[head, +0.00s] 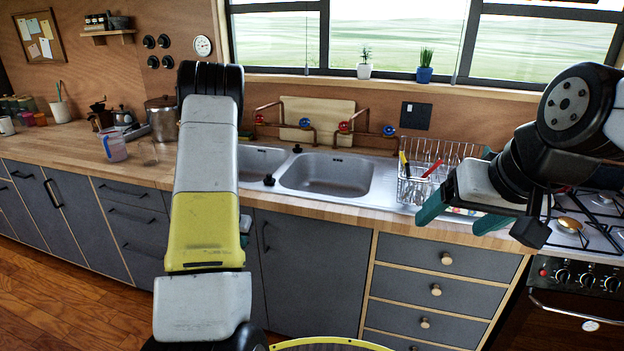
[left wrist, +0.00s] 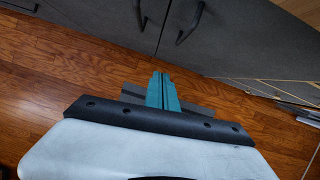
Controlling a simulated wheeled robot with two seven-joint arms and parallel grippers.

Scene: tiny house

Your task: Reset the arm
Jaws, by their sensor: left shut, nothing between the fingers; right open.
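My left arm rises in front of the counter in the head view, with grey and yellow links. My left gripper is mostly hidden behind that arm; only a bit of teal (head: 246,224) shows beside it. In the left wrist view its teal fingers (left wrist: 162,91) are shut together with nothing between them, over the wooden floor near dark cabinet doors. My right gripper (head: 456,217) comes in from the right in the head view. Its teal fingers are apart and empty, at the counter's front edge by the dish rack.
The wooden counter (head: 62,147) holds a double sink (head: 328,174), a wire dish rack (head: 415,186) with utensils, and a steel pot (head: 161,117). A measuring jug (head: 115,149) stands left of my left arm. A gas stove (head: 598,215) is at right. Open floor (head: 50,300) lies lower left.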

